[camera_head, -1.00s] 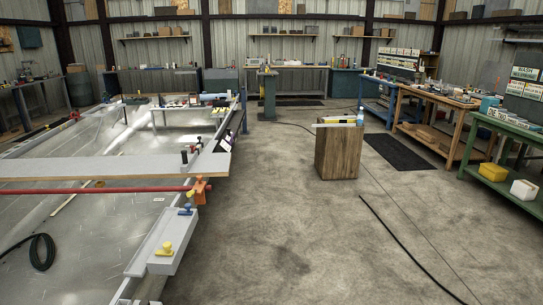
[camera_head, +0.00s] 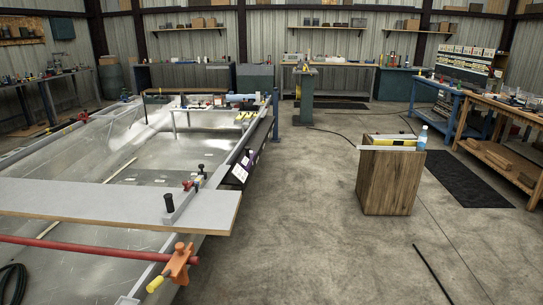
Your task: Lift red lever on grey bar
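A grey bar (camera_head: 181,207) lies across the right end of a wide grey plank (camera_head: 100,203), with an upright black handle near its front end. A small red piece (camera_head: 187,185), perhaps the red lever, shows at the bar's far end beside dark knobs. It is too small to tell whether it is raised or lowered. Another small red piece (camera_head: 83,116) sits on the hull's far left edge. Neither of my grippers is in view.
The open metal hull (camera_head: 190,150) fills the left side. A red pipe (camera_head: 80,247) with an orange clamp (camera_head: 180,263) crosses its front. A wooden block (camera_head: 390,182) stands right of the clear concrete floor (camera_head: 290,220). Workbenches line the walls.

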